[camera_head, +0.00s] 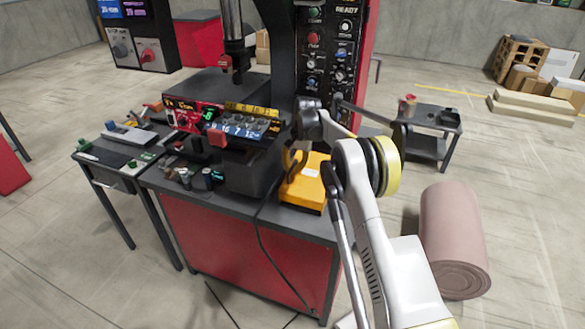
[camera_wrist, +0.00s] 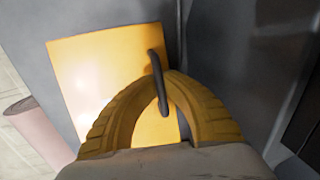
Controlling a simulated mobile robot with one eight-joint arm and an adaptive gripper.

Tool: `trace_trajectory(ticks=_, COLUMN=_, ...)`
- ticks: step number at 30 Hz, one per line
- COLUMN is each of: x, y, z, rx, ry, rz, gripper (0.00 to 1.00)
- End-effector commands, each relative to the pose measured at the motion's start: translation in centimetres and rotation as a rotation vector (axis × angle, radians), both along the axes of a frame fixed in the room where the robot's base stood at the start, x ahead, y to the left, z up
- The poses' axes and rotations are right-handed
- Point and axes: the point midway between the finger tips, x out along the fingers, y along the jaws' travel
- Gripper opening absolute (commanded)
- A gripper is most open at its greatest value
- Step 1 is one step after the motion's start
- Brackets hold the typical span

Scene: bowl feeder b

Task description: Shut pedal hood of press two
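The pedal hood (camera_head: 309,188) is a yellow-orange box at the right end of the grey press table. In the wrist view its flat yellow face (camera_wrist: 95,80) fills the middle left, with a dark bar handle (camera_wrist: 155,62) on it. My gripper (camera_wrist: 168,78) has its two yellow ribbed fingers brought together in an arch, tips at the handle, which runs between them; it appears shut on it. In the head view my gripper (camera_head: 295,160) is at the hood's upper left, partly hidden by my arm. How far the hood is open I cannot tell.
The press (camera_head: 283,70) with its button panel stands behind the hood. A control box (camera_head: 220,125) and small parts are left on the table (camera_head: 250,215). A dark cable hangs down the front.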

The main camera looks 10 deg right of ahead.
Motion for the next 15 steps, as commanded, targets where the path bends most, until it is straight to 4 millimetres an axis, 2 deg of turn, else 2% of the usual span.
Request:
trace_trajectory(ticks=7, x=0.08, y=0.25, z=0.01, rx=0.003, ry=-0.003, rz=0.002, gripper=0.00)
trace_trajectory(ticks=8, x=0.08, y=0.25, z=0.01, rx=0.003, ry=-0.003, rz=0.002, gripper=0.17)
trace_trajectory(ticks=9, x=0.08, y=0.25, z=0.01, rx=0.002, ry=-0.003, rz=0.002, gripper=0.29)
trace_trajectory(ticks=10, x=0.07, y=0.24, z=0.01, rx=0.002, ry=-0.003, rz=0.002, gripper=0.32)
trace_trajectory(ticks=15, x=0.05, y=0.16, z=0.01, rx=0.001, ry=-0.002, rz=0.001, gripper=0.32)
